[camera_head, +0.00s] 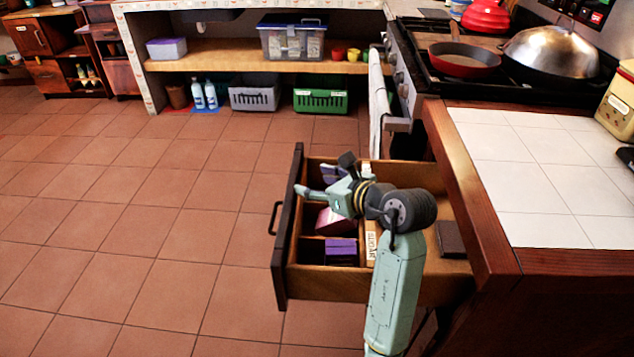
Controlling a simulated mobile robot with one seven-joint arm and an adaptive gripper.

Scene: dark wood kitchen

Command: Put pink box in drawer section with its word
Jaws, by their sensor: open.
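The open wooden drawer (440,290) is divided into sections. A pink box (331,224) lies in a left-hand section, partly hidden by my gripper. A pair of purple boxes (341,251) stands in the section nearest the camera. Something purple (333,171) shows in the far section, mostly covered by my gripper. A white label (371,248) on the divider seems to read "SUGAR"; other words are hidden by my arm. My gripper (318,182) is open above the drawer, pointing left, over the far and middle sections. It appears empty and apart from the pink box.
A dark brown block (451,239) lies in the drawer's right part. The white-tiled counter (545,185) overhangs on the right. The drawer's dark front panel (287,225) has a handle (275,218) facing left. The tiled floor (150,240) to the left is clear.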

